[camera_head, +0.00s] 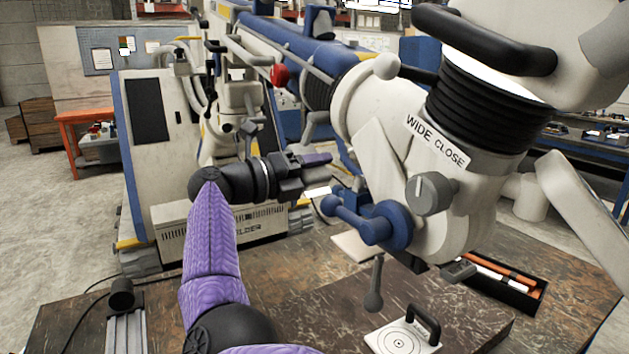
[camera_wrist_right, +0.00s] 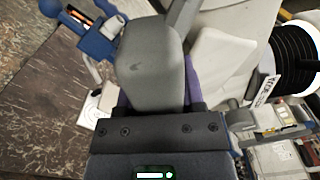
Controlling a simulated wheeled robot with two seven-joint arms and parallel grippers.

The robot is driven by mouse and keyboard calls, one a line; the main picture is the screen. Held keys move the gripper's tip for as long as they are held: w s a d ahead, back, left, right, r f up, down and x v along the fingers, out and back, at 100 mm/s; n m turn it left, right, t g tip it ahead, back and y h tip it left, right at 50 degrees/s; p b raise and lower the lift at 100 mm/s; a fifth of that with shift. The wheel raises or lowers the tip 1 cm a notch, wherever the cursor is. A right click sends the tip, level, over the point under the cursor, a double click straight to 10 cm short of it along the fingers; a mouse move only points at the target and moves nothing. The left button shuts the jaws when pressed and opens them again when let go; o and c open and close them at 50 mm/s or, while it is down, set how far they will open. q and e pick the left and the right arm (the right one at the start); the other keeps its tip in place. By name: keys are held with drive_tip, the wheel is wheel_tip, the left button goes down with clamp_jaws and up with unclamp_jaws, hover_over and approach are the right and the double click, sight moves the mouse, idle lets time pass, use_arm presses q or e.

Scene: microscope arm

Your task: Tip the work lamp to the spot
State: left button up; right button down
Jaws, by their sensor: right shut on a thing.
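A large white head labelled "WIDE CLOSE" (camera_head: 468,205) hangs at the right on a jointed arm; I cannot tell for sure that this is the work lamp. Its white body shows in the right wrist view (camera_wrist_right: 222,48). A white plate with a ringed target spot (camera_head: 385,342) lies on the table below; part of it shows in the wrist view (camera_wrist_right: 97,100). My right gripper (camera_head: 316,160) is left of the head's blue joint (camera_head: 385,226). My left gripper is not in view.
A dark tray with tools (camera_head: 508,283) lies at the right of the brown table (camera_head: 290,275). A dark post on a metal rail (camera_head: 122,295) stands front left. A white-and-blue machine (camera_head: 155,120) stands behind. A small lever (camera_head: 374,290) hangs under the head.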

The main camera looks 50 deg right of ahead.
drive_tip(key=shift+c, duration=1)
unclamp_jaws()
drive_tip(key=v, duration=1)
